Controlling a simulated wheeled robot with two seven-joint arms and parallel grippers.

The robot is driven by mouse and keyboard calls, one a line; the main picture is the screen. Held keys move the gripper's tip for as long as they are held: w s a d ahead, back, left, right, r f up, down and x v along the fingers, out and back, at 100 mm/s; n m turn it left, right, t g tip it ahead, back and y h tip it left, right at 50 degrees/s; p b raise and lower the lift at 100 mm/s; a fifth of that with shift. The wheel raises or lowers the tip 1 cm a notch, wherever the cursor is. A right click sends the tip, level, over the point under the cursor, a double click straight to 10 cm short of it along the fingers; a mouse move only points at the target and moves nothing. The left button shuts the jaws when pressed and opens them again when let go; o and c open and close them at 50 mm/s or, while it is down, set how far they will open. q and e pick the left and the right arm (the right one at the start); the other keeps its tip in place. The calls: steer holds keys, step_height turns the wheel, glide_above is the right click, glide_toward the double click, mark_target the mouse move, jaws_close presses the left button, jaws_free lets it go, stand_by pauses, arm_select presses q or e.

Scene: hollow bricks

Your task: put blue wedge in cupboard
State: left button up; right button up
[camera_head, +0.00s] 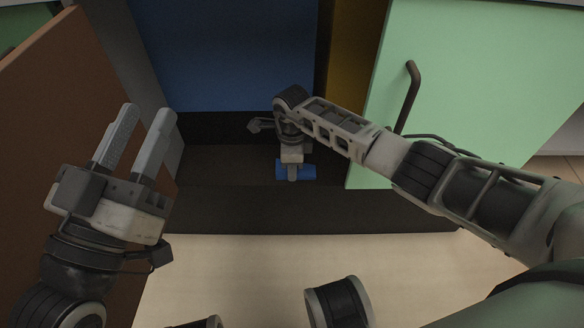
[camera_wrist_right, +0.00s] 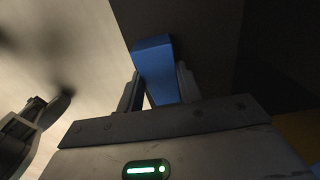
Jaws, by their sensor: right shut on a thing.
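The blue wedge (camera_head: 309,172) is at the front of the open cupboard's dark floor (camera_head: 225,170), low inside it. In the right wrist view the wedge (camera_wrist_right: 157,68) sits between the two fingers. My right gripper (camera_head: 292,172) is shut on the wedge, pointing down, and covers part of it in the head view; the right wrist view shows its fingers (camera_wrist_right: 160,88) on either side. Whether the wedge touches the cupboard floor I cannot tell. My left gripper (camera_head: 144,130) is open and empty, fingers pointing up, in front of the brown door.
The brown door (camera_head: 60,110) stands open at the left and the green door (camera_head: 470,80) with a dark handle (camera_head: 409,95) at the right. My right arm passes in front of the green door. The cupboard floor left of the wedge is clear.

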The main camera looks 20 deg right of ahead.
arm_select(q)
steer(key=shift+r, duration=0.15)
arm_select(e)
steer(key=shift+f, duration=0.1)
steer(key=o, duration=1.1)
arm_select(q)
steer(key=shift+r+m+h, duration=0.2)
steer(key=shift+m+h, duration=0.1)
